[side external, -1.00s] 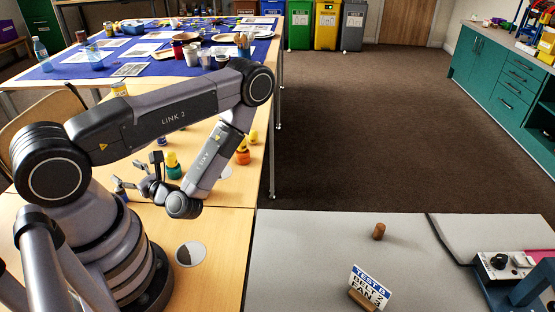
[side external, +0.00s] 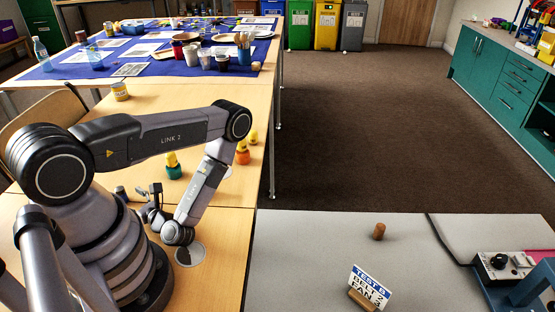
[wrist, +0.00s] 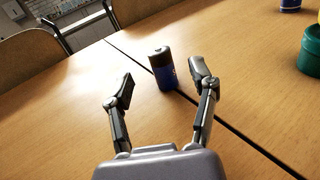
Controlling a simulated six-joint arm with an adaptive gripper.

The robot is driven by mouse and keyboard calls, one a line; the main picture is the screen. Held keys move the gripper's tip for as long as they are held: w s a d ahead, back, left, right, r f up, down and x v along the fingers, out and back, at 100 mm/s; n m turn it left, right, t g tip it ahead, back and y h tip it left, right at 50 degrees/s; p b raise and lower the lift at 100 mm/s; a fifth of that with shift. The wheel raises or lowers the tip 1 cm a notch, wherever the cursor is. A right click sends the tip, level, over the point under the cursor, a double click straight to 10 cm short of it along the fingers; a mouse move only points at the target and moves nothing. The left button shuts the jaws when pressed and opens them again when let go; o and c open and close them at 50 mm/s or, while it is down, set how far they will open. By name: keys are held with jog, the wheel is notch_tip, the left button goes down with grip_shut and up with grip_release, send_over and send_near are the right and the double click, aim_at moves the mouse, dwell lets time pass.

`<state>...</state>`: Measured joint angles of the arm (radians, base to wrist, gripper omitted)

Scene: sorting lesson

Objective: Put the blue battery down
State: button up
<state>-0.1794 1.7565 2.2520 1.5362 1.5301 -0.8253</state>
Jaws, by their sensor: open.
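My gripper (wrist: 163,84) is open, with one finger to the left of the battery and one to the right. The battery is around or just beyond the fingertips, and no finger visibly touches it. In the side view my gripper (side external: 147,190) is low over the table beside my base; the battery is hard to make out there.
A green jar (side external: 173,172) with a yellow top and an orange jar (side external: 242,157) stand farther along the table. A pale disc (side external: 190,254) lies near my wrist. Part of another blue object (wrist: 290,4) shows at the wrist view's top right. Chairs (wrist: 145,10) stand beyond the table edge.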

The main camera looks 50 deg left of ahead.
aim_at(122, 192)
jog(key=shift+x, duration=2.5)
grip_shut()
